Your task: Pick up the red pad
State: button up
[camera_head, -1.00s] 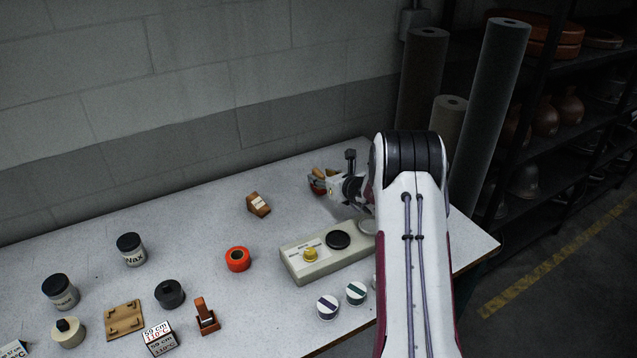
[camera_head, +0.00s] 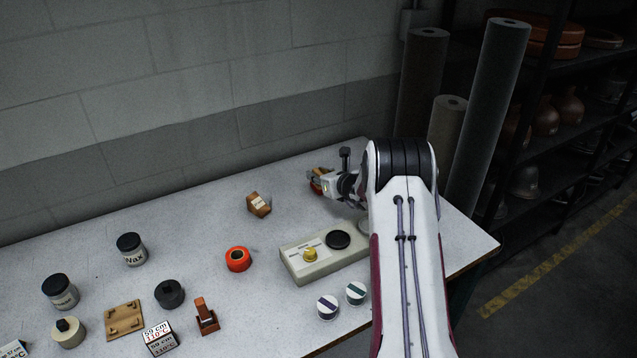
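My gripper (camera_head: 316,184) is at the back right of the table, small and partly hidden by its own wrist. A small tan and reddish thing (camera_head: 317,187) shows at its fingertips; I cannot tell whether it is gripped or only beside or behind the fingers. It may be the red pad, but too little of it shows to be sure. A round orange-red ring (camera_head: 238,259) with a dark centre lies on the table, left of the grey control box and well apart from my gripper.
The control box (camera_head: 312,262) has a yellow knob and black disc. A brown wedge block (camera_head: 259,204) stands left of my gripper. Two white round tins (camera_head: 328,308) (camera_head: 356,293) sit at the front. Jars, blocks and a brown stand (camera_head: 206,316) fill the left. Tall rolls (camera_head: 490,110) stand behind right.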

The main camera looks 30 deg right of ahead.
aim_at(318, 172)
grip_shut()
jog(key=shift+r, duration=0.15)
jog(key=shift+r, duration=4.9)
